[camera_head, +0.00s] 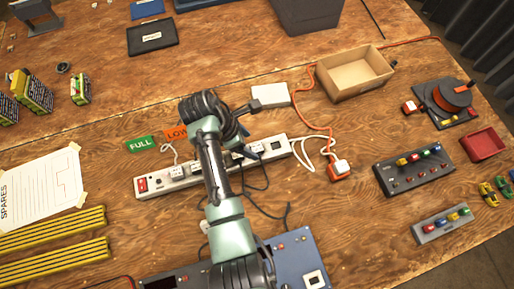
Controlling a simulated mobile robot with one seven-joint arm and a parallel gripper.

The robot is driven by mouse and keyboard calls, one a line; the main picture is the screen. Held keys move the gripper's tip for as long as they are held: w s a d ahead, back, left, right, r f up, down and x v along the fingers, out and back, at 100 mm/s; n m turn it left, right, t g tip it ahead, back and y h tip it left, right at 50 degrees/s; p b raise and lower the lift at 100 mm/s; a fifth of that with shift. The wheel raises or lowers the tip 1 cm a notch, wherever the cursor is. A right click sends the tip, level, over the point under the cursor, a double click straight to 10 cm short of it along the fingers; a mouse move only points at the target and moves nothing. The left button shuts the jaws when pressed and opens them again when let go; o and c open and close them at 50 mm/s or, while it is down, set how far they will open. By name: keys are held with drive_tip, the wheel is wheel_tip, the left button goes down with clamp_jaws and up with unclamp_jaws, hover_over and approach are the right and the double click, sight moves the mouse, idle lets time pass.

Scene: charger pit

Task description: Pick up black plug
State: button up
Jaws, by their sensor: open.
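A white power strip (170,183) with a red switch lies across the middle of the table. A small dark shape, apparently a black plug (254,148), sits on the strip right of my arm, with black cables running down from that area. My arm partly covers the strip, so other plugs may be hidden. My gripper (256,105) is above and behind the strip, pointing right, close to a white box (270,95). It is open, and I see nothing held; whether it touches the box is unclear.
An open cardboard box (355,74) stands at the back right. An orange cord leads to a white plug (341,167) on an orange socket. A blue panel (300,262) lies in front, grey switch boxes (413,169) at the right.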

sight(256, 148)
drive_tip(key=x, duration=0.5)
drive_tip(key=shift+w, duration=0.15)
drive_tip(key=shift+a, duration=0.1)
clamp_jaws()
